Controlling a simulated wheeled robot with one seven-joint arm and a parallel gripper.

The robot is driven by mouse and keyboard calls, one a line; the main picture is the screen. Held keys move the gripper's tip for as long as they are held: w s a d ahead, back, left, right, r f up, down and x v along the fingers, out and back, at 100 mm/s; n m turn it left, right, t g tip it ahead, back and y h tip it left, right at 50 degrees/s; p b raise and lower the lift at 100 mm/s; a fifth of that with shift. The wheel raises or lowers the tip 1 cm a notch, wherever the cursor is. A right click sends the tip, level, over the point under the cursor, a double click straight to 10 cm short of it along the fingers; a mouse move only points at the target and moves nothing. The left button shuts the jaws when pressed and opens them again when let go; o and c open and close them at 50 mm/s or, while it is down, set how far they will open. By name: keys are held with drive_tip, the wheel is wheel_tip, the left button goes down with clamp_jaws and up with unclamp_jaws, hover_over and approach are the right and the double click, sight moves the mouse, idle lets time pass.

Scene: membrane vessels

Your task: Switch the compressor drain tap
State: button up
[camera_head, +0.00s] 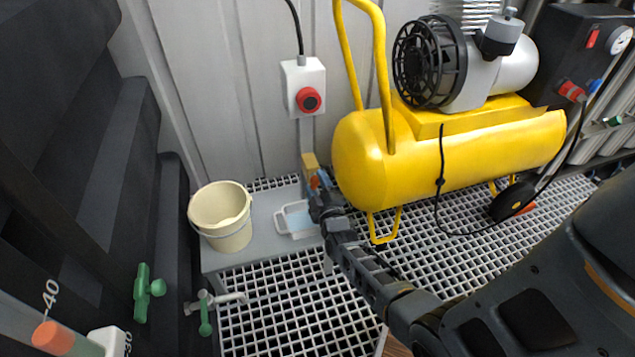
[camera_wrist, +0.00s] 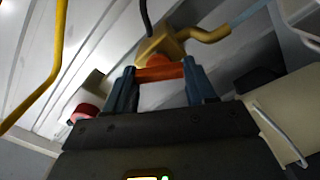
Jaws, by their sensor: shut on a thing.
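The compressor drain tap shows as a brass-yellow body (camera_head: 310,162) just left of the yellow compressor tank (camera_head: 450,155). In the wrist view the brass body (camera_wrist: 160,44) sits right ahead of my fingers, with a yellow pipe stub leaving it to the right. An orange-red tap handle (camera_wrist: 160,73) lies between my two blue fingertips. My gripper (camera_head: 320,182) reaches up to the tap from the lower right; in the wrist view my gripper (camera_wrist: 160,82) is shut on the handle. In the head view my fingers hide most of the handle.
A cream bucket (camera_head: 225,232) and a white-handled tray (camera_head: 297,218) stand on a grey platform (camera_head: 262,215) left of my gripper. A red-button switch box (camera_head: 303,88) is on the wall above. Green-handled valves (camera_head: 204,312) are at lower left. White grating floor (camera_head: 290,310) lies below.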

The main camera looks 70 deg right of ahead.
drive_tip(key=shift+n+p, duration=0.55)
drive_tip(key=shift+n, duration=1.65)
drive_tip(key=shift+f, duration=0.1)
drive_tip(key=o, duration=1)
drive_tip(key=shift+o, duration=0.2)
drive_tip(key=p+v, duration=0.2)
drive_tip(key=v, duration=0.6)
